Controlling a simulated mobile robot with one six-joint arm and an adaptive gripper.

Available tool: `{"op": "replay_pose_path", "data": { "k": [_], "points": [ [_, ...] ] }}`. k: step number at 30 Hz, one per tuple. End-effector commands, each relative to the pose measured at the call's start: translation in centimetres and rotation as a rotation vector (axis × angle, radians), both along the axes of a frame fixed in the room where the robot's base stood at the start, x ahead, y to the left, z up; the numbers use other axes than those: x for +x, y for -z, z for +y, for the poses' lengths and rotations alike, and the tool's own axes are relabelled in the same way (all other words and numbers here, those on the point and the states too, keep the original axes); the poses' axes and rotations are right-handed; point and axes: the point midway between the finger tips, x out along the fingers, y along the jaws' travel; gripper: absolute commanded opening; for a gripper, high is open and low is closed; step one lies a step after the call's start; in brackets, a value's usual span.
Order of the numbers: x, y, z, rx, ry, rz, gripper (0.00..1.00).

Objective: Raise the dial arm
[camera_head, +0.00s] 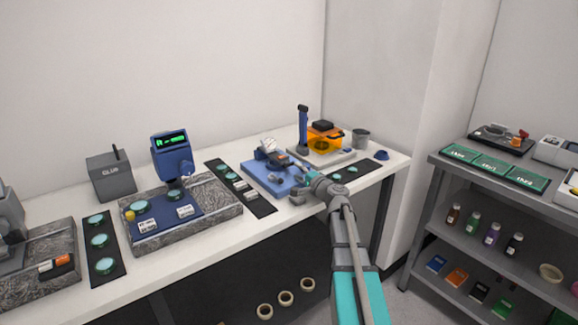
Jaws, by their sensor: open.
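I cannot tell for sure which part is the dial arm. My gripper (303,187) is open and empty, at the front right of a blue base (259,183) in the middle of the bench. A small grey and white device (270,152) stands on that base, beyond my gripper. Its fine parts are too small to make out. A blue gauge head with a green lit display (171,153) stands farther left, over a speckled granite slab (222,220). Contact between my gripper and the base cannot be told.
A white bench (215,246) carries black mats with green discs. A dark blue post (303,130) and an orange box (324,140) stand behind my gripper, with a grey cup (361,138) to the right. A grey shelf unit (436,165) stands at the far right.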

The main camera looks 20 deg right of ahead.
Motion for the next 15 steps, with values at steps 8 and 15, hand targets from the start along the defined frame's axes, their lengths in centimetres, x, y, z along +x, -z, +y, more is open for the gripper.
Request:
{"op": "replay_pose_path", "data": {
  "k": [8,15],
  "points": [
    [4.0,-0.1,0.9,0.000,-0.001,0.000,0.52],
    [5.4,-0.1,1.4,0.000,0.000,0.000,0.52]
  ]
}}
